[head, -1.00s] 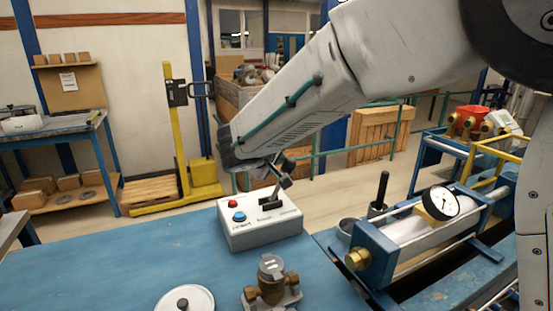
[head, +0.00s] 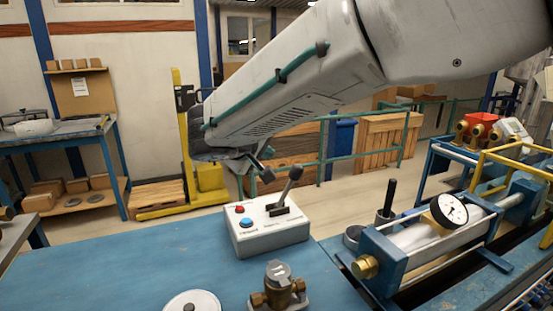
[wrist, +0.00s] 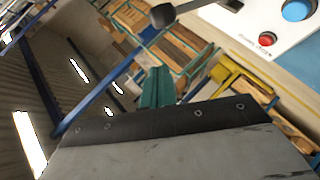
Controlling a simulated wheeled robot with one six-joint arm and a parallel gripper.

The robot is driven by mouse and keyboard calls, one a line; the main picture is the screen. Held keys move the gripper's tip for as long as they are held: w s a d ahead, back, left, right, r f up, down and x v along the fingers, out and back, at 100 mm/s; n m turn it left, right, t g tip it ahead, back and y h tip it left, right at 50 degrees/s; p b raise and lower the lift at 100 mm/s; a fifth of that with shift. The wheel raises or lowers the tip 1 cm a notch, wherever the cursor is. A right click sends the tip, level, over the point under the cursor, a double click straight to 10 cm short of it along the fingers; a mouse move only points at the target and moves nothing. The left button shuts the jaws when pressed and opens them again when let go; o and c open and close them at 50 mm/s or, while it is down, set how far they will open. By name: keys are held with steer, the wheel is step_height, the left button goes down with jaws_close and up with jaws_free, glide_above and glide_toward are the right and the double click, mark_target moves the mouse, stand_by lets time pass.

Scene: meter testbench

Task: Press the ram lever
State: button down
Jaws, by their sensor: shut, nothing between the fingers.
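The control box (head: 270,232) is off-white and stands on the blue bench, with a red button, a blue button and a black slot on top. In the wrist view the lever's dark knob (wrist: 163,15) shows at the top edge, beside the box's white top (wrist: 268,22). My gripper (head: 265,174) is shut and empty. In the head view it appears just left of the knob, above the box and apart from the lever. The arm hides part of it.
A brass meter (head: 278,287) and a white round lid (head: 192,303) lie at the bench front. To the right is a blue and white ram cylinder (head: 415,243) with a dial gauge (head: 449,210) and a black upright handle (head: 389,197). The bench left of the box is clear.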

steer(key=v, duration=0.4)
steer(key=shift+r, duration=0.15)
steer(key=s+d+f+m+g+y, duration=0.1)
steer(key=s+d+f+m+g, duration=0.1)
steer(key=s+d, duration=0.8)
steer(key=s+d+f+m+g+y, duration=0.2)
steer(key=s+d+f+m+g, duration=0.1)
steer(key=s+d, duration=0.7)
steer(key=s+d+f+m+g+y, duration=0.2)
steer(key=s+d+f+m+g, duration=0.1)
steer(key=s+d, duration=0.7)
steer(key=shift+s+f+g, duration=0.7)
steer(key=shift+s+g, duration=0.2)
